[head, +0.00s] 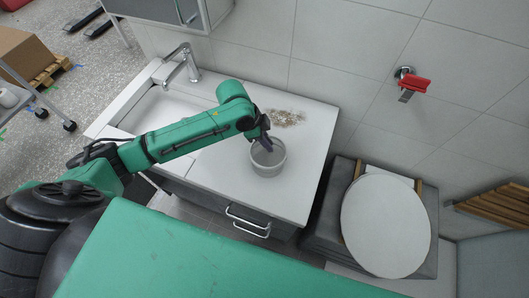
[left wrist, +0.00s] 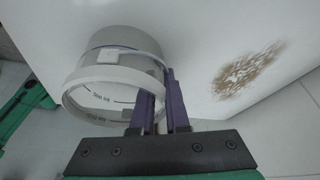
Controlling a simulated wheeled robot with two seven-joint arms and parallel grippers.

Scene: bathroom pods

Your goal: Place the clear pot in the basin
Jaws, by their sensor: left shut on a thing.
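The clear pot (head: 268,158) stands on the white counter, right of the basin (head: 165,108). It looks upright. It also shows in the left wrist view (left wrist: 112,75), with dark print on its wall. My left gripper (head: 262,141) reaches it from above and is shut on the pot's rim. In the left wrist view its purple fingers (left wrist: 163,105) have the wall between them, one inside the pot and one outside. The basin is partly behind my green arm. My right gripper is not in view.
A brown speckled patch (head: 285,118) lies on the counter behind the pot. A chrome tap (head: 182,62) stands at the basin's back edge. A toilet with a round white lid (head: 386,225) is at the right. A red-handled fitting (head: 412,83) is on the tiled wall.

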